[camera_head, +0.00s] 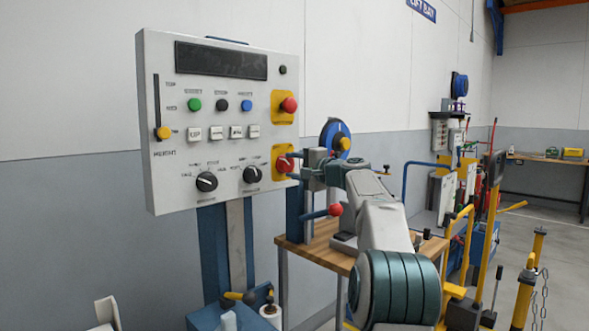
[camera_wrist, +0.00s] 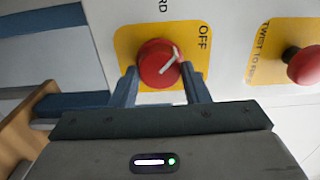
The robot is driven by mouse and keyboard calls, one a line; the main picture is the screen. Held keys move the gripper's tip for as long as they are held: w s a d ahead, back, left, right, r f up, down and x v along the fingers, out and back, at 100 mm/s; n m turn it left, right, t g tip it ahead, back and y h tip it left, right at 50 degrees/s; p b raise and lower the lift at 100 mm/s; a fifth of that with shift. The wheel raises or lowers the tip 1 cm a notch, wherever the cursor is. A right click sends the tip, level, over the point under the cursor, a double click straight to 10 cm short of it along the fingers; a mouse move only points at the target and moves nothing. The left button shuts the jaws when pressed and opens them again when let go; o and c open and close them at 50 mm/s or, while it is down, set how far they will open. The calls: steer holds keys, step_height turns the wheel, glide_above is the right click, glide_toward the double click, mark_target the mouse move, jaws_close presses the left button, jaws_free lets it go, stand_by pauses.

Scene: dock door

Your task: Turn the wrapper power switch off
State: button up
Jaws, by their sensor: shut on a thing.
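The wrapper power switch (camera_wrist: 156,66) is a red rotary knob with a white pointer line on a yellow plate (camera_wrist: 127,44), on the right side of the control panel (camera_head: 219,112). In the wrist view the pointer line slants toward the upper right, near the word OFF. In the head view the switch (camera_head: 284,163) is at the panel's lower right, partly behind my gripper (camera_head: 292,166). My gripper's two fingers (camera_wrist: 163,82) are shut on the knob, one on each side of it.
A red mushroom button (camera_head: 289,105) sits on another yellow plate above the switch. White push buttons, coloured buttons and two black dials (camera_head: 207,181) fill the panel's left and middle. A wooden bench (camera_head: 325,250) stands below my arm, with a red-ended lever (camera_head: 335,210) above it.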

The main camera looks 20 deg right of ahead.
steer(key=o, duration=1)
steer(key=b+v, duration=0.2)
steer(key=v, duration=1.1)
steer(key=shift+s+d, duration=0.1)
steer(key=shift+s, duration=0.25)
